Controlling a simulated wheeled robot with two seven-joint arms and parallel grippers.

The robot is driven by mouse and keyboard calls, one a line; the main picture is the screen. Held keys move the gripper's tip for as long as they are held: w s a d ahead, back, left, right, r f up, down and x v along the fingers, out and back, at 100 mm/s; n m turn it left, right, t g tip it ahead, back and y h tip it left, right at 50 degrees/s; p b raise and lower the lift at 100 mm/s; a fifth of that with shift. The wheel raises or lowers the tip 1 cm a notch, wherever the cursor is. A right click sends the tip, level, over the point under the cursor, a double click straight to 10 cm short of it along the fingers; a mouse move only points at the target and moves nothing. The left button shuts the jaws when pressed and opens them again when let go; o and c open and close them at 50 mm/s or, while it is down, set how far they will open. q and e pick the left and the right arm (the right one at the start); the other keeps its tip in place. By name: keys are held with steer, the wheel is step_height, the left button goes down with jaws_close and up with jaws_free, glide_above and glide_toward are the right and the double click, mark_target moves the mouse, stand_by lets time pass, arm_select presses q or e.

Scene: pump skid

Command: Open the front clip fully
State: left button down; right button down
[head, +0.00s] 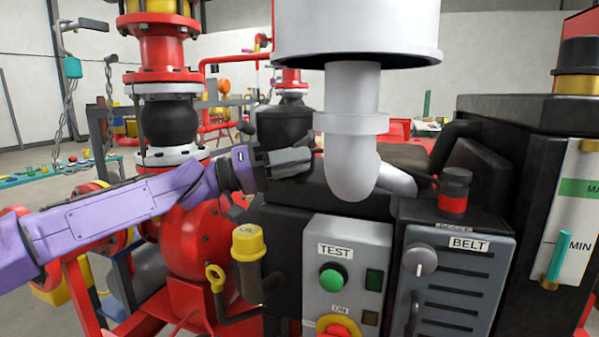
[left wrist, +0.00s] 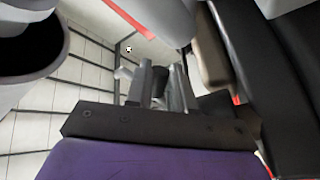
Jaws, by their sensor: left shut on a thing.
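My left gripper (head: 300,160) reaches in from the left, above the dark engine block and behind the white elbow pipe. Its grey fingers are shut, and they also show in the left wrist view (left wrist: 162,85). My right gripper is in neither view.
The white elbow pipe (head: 355,150) hangs under a white canister (head: 355,30), close to the fingers. A TEST panel (head: 338,270), a BELT panel (head: 455,285) and a yellow-capped filler pipe (head: 248,243) are in front.

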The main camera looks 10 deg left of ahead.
arm_select(q)
steer(key=shift+f+m, duration=0.25)
steer(key=shift+m, duration=0.05)
steer(key=c, duration=1.3)
jaws_free()
steer(key=shift+o, duration=0.3)
steer(key=shift+a, duration=0.15)
steer(key=shift+r, duration=0.1)
steer(key=shift+s+a, duration=0.1)
steer(key=shift+a, duration=0.1)
steer(key=b+v, duration=0.2)
steer(key=v, duration=0.8)
steer(key=shift+a, duration=0.2)
